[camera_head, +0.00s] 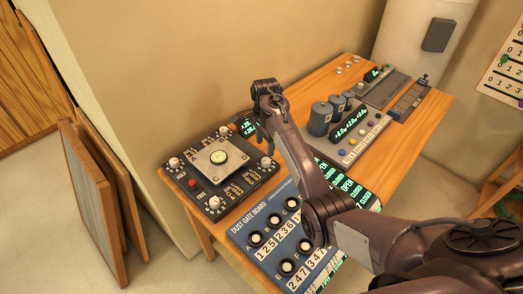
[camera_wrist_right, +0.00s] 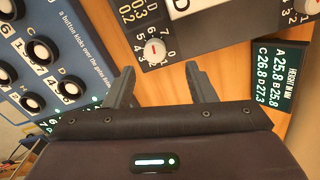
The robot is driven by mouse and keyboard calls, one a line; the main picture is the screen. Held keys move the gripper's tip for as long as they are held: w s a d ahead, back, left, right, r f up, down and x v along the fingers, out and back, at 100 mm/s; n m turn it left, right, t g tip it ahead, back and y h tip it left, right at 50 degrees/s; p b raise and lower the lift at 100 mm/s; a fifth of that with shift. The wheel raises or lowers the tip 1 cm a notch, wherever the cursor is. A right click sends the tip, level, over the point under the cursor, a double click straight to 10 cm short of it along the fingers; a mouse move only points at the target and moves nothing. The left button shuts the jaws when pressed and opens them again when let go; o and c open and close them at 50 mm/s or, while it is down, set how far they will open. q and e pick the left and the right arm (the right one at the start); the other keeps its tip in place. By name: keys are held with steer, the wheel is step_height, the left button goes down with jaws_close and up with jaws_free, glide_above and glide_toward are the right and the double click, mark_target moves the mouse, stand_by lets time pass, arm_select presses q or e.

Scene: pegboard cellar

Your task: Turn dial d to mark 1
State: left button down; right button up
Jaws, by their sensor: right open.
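The black board (camera_head: 238,190) has a white dial near each corner and a silver plate (camera_head: 211,172) in its middle. The dial on its right corner (camera_head: 265,162) appears to be dial d; its letter is too small to read in the head view. In the right wrist view a white dial (camera_wrist_right: 155,50) with a red line has numbers around it, beside a plate corner marked with what looks like D. My right gripper (camera_wrist_right: 158,88) is open and empty, its fingers short of this dial and apart from it. The left gripper is not in view.
The blue dust gate board (camera_head: 265,250) with black-ringed knobs lies in front of the black board. A height display (camera_wrist_right: 280,72) stands to the right in the wrist view. Grey canisters (camera_head: 320,118) on a panel stand beyond my arm. Bare wood lies between the boards.

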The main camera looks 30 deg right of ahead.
mark_target(266, 160)
steer(key=f, duration=0.1)
steer(key=s+f+p, duration=0.1)
steer(key=f, duration=0.1)
steer(key=shift+s+f, duration=0.2)
steer(key=shift+f, duration=0.1)
steer(key=shift+w+f, duration=0.2)
steer(key=shift+f, duration=0.35)
steer(key=shift+w+f, duration=0.15)
steer(key=shift+f, duration=0.7)
steer(key=c, duration=0.4)
steer(key=shift+c, duration=2.8)
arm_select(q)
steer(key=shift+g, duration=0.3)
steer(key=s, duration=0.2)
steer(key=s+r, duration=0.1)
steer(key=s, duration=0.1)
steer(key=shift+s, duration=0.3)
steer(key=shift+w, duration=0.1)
arm_select(e)
steer(key=shift+r, duration=0.1)
